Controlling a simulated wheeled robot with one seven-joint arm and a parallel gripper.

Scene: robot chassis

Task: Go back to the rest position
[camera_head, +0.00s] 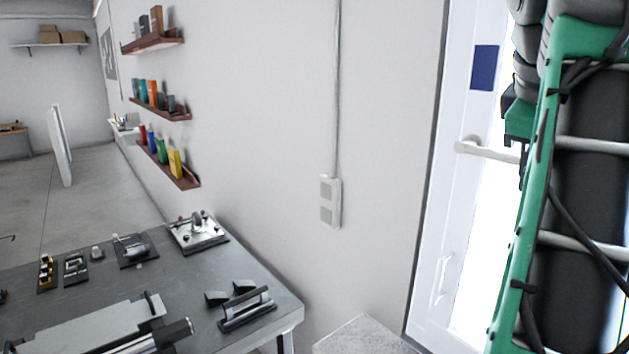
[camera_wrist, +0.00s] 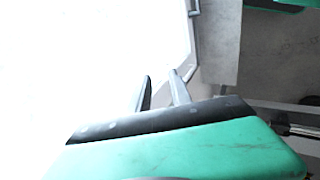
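The green and black housing fills the bottom of that view. In the head view, my green and black arm stands tall at the right edge, in front of the white door. I cannot make out the fingers in the head view.
A glazed white door (camera_head: 447,180) with a handle (camera_head: 485,151) is close by my arm. A grey workbench (camera_head: 105,285) with several fixtures stands at lower left. Wall shelves (camera_head: 160,108) hold coloured boxes. Open floor (camera_head: 100,200) lies at far left.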

